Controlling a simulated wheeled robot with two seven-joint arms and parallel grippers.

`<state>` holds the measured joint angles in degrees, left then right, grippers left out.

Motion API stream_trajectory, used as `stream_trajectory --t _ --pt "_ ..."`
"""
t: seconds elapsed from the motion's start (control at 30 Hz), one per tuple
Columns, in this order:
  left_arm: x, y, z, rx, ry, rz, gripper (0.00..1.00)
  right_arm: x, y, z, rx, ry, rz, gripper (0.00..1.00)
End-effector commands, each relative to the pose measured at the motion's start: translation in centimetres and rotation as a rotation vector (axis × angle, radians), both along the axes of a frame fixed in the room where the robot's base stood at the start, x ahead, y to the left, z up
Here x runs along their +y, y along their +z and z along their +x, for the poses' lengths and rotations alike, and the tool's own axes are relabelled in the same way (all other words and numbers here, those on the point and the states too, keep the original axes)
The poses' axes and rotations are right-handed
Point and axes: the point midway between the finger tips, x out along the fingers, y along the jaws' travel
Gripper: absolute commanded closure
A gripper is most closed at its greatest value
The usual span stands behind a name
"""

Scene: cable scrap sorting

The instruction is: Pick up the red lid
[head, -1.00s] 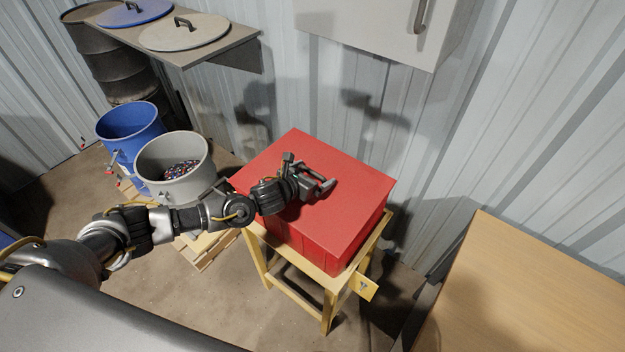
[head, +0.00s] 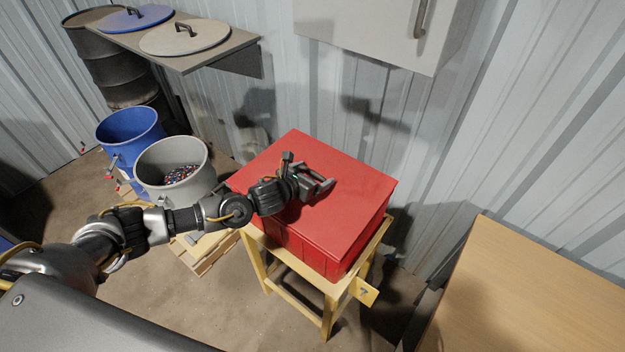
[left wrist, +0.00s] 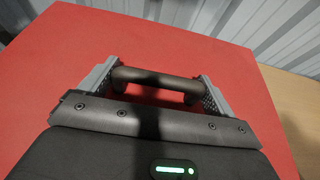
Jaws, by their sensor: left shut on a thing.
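The red lid (head: 350,190) lies flat on top of the red box (head: 300,250), which stands on a yellow wooden stand. The lid also fills most of the left wrist view (left wrist: 60,60). Its dark bar handle (left wrist: 155,80) shows there between the two fingers of my left gripper (left wrist: 157,88). In the head view my left gripper (head: 318,188) is over the middle of the lid, shut on the handle, and hides most of it. My right gripper is not in view.
A blue drum (head: 128,128) and a grey drum (head: 150,158) with small scraps stand open at left. A shelf (head: 205,58) above holds a blue lid (head: 118,20) and a beige lid (head: 160,40). A wooden table (head: 540,290) is at right and a wall cabinet (head: 370,30) above.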

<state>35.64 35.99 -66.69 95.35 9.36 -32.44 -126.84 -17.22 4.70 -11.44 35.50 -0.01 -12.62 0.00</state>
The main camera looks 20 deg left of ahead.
Motion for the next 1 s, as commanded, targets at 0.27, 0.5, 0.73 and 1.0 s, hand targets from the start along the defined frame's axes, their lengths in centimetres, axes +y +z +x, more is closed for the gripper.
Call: stream_trajectory --t 0.27,0.5,0.73,1.0 --pt "0.0 8.2 0.2 -0.016 -0.002 -0.001 0.46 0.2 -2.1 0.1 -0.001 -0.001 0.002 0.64" --pt "0.0 16.8 0.1 -0.016 0.0 0.0 0.46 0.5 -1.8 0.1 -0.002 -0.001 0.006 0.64" --pt "0.0 22.6 0.1 -0.013 -0.002 -0.001 0.46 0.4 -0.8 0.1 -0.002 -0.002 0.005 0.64" --pt "0.0 25.8 0.1 -0.007 0.0 -0.002 0.46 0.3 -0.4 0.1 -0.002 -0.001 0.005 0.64"
